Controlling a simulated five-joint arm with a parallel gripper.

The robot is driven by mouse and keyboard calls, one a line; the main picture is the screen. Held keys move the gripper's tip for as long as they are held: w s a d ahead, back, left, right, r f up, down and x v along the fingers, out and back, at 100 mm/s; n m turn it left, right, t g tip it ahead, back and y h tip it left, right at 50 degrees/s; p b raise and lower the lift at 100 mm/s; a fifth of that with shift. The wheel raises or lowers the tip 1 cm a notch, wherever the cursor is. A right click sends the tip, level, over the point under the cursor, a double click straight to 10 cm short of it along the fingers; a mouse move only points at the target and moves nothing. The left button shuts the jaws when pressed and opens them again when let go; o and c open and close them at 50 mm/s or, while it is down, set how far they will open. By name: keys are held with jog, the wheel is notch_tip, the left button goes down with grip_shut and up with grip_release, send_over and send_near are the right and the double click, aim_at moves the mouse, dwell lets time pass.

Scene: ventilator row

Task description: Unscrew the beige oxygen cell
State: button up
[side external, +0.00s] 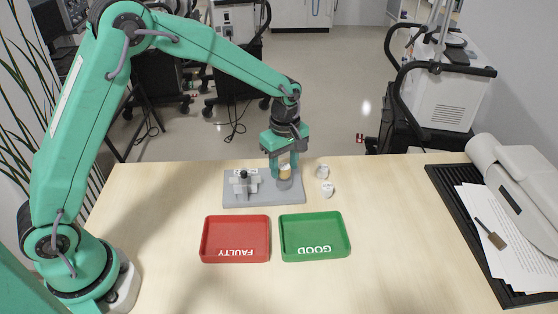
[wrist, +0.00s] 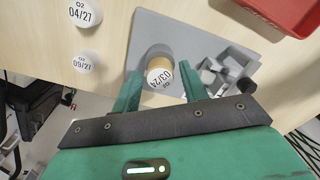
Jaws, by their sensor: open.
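The beige oxygen cell (side external: 285,172) stands upright at the right end of a grey plate (side external: 262,200). In the wrist view the cell (wrist: 158,62) shows a white top labelled O2 03/24. My gripper (side external: 285,160) is over it, pointing down. In the wrist view my gripper (wrist: 160,84) is open, with one finger on each side of the cell. I cannot tell whether either finger touches it. The cell's lower part and its seat are partly hidden.
Two white O2 cells, labelled 04/27 (wrist: 85,12) and 09/27 (wrist: 82,64), stand right of the plate. A light block fixture with a black knob (side external: 243,175) is on the plate's left. Red FAULTY (side external: 235,219) and green GOOD (side external: 314,216) trays lie in front, seemingly empty.

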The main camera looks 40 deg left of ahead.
jog(key=m, duration=0.6)
dwell(0.6)
jog(key=shift+m, duration=0.7)
jog(key=m, duration=0.3)
jog(key=shift+m, duration=2.4)
jog(key=c, duration=0.8)
